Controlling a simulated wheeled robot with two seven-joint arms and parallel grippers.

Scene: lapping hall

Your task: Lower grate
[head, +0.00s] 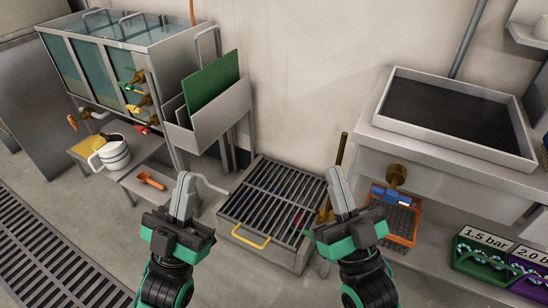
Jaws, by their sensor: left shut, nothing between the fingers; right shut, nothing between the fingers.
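The grate (282,201) is a set of dark parallel bars lying over a square metal floor box (262,254) in the middle of the head view. It looks flat on the box. A yellow handle (250,238) sticks out at its near edge. My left gripper (183,179) is shut and empty, to the left of the box. My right gripper (338,175) is shut and empty, at the box's right side. Both grippers appear apart from the handle. Small coloured things show dimly between the bars.
A steel tank with brass taps (138,82) stands at the left, with a low shelf holding a white jug (113,153) and an orange scoop (151,181). A bench with a dark tray (449,115) is at the right. A floor drain (52,250) runs at the lower left.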

